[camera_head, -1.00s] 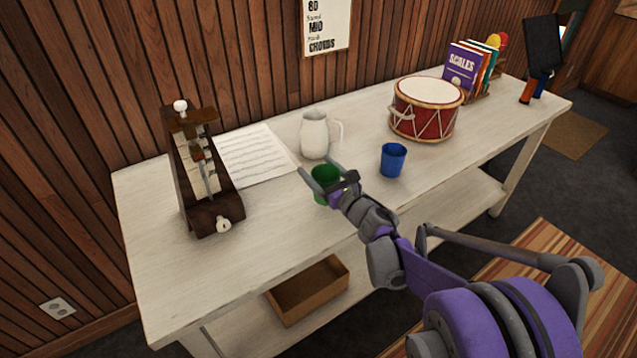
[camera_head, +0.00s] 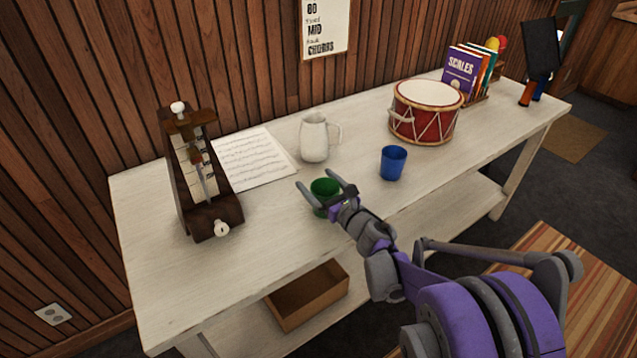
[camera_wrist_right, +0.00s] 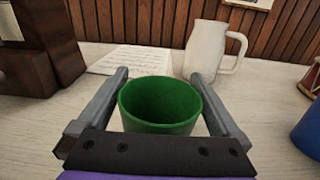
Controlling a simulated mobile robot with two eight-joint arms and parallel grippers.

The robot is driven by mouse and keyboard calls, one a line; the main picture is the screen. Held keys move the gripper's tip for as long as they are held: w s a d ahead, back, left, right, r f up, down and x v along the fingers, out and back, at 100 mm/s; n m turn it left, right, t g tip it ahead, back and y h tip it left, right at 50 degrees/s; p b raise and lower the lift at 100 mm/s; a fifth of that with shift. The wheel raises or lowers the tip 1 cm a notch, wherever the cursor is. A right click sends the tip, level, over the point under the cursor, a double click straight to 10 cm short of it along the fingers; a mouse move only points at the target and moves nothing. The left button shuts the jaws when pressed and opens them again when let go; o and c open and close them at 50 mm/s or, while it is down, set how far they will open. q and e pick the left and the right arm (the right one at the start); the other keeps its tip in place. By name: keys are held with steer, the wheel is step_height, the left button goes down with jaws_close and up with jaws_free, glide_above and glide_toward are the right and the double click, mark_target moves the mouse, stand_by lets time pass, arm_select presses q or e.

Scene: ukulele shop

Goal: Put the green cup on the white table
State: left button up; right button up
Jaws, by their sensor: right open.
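The green cup (camera_head: 325,188) stands upright on the white table (camera_head: 270,235), near the middle of its front part. My right gripper (camera_head: 314,182) is open, with one finger on each side of the cup. In the right wrist view the green cup (camera_wrist_right: 160,104) sits between the two spread fingers of the right gripper (camera_wrist_right: 163,88), with a small gap at the right finger. The gripper's palm hides the cup's lower part. My left gripper is not in view.
A white pitcher (camera_head: 314,138) stands just behind the cup. A blue cup (camera_head: 392,163) stands to the right, a red drum (camera_head: 425,112) beyond it. Sheet music (camera_head: 253,158) and a wooden chime instrument (camera_head: 202,180) are left. The front-left tabletop is clear.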

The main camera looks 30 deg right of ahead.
steer(key=s, duration=0.8)
steer(key=s+d, duration=0.1)
steer(key=s, duration=0.3)
steer(key=shift+p, duration=0.4)
step_height(320, 180, up, 2)
steer(key=m+h, duration=0.1)
steer(key=m, duration=0.2)
steer(key=m+h, duration=0.2)
steer(key=m, duration=0.4)
steer(key=m+h, duration=0.1)
steer(key=m, duration=0.1)
steer(key=s+m+g+h, duration=0.1)
steer(key=m, duration=0.1)
steer(key=s+a+f+m+g+y, duration=0.2)
steer(key=s+a+f+m+g, duration=0.4)
steer(key=s+a+m, duration=0.2)
steer(key=s+a+f+m+g+y, duration=0.1)
steer(key=s+a+f+m+g, duration=0.5)
steer(key=s+m, duration=0.6)
steer(key=a+f+m, duration=0.1)
steer(key=m, duration=0.2)
steer(key=shift+a+f+m+y, duration=0.2)
steer(key=shift+a+m+y, duration=0.2)
steer(key=shift+w, duration=0.1)
